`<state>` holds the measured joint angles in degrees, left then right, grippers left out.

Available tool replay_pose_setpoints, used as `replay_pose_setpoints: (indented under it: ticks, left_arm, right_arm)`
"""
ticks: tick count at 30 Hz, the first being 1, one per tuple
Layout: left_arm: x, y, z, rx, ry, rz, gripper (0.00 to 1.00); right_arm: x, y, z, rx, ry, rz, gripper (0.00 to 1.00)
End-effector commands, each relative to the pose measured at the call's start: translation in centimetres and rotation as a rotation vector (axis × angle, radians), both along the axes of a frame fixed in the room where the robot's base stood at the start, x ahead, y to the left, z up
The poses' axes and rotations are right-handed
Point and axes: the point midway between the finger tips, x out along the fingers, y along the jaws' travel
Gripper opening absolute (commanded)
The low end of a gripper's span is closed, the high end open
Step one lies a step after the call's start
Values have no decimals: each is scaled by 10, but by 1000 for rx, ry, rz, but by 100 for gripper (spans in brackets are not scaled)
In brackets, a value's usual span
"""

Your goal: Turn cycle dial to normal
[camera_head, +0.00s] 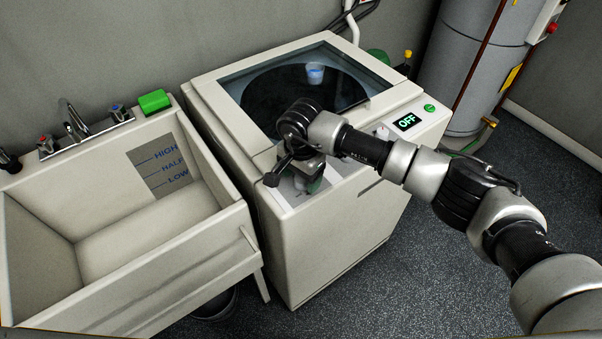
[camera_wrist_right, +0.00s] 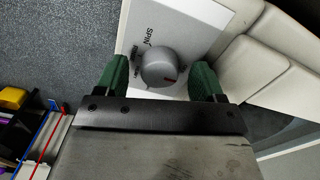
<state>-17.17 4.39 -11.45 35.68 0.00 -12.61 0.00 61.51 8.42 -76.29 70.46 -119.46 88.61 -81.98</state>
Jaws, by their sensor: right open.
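The cycle dial (camera_wrist_right: 158,64) is a round grey knob with a red mark near its lower right edge in the right wrist view. It sits on a white label plate (camera_wrist_right: 180,25) that reads "SPIN"; the other words are partly hidden or too small. My right gripper (camera_wrist_right: 161,72) is open, its green fingers on either side of the dial; I cannot tell whether they touch it. In the head view my right gripper (camera_head: 309,184) is over the left front of the washer (camera_head: 322,245) and hides the dial. My left gripper is not in view.
The washer panel has a display (camera_head: 407,121) reading "OFF", a green button (camera_head: 430,107) and a small knob (camera_head: 382,131). A blue and white cup (camera_head: 315,73) shows at the lid. A sink (camera_head: 150,268) stands left, a tank (camera_head: 478,60) at the back right.

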Motion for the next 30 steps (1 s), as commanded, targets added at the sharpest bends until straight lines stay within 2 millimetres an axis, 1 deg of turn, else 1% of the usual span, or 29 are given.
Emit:
replay_pose_setpoints:
  ticks: [4, 11, 12, 17, 21, 22, 30]
  left_arm:
    - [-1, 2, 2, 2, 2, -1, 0]
    - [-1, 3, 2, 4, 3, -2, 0]
    - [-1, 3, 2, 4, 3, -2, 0]
    - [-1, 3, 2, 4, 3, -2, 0]
    - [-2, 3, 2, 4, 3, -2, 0]
    - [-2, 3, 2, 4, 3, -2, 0]
    - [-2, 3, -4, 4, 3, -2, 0]
  right_arm:
    - [0, 1, -8, 1, -1, 1, 69]
    - [0, 0, -9, 1, -1, 1, 69]
    - [0, 0, -9, 1, -1, 1, 67]
    - [0, 0, -9, 1, -1, 1, 43]
    - [0, 0, -9, 2, -1, 1, 21]
    - [0, 0, -9, 2, -1, 1, 19]
    - [0, 0, -10, 2, -1, -31, 19]
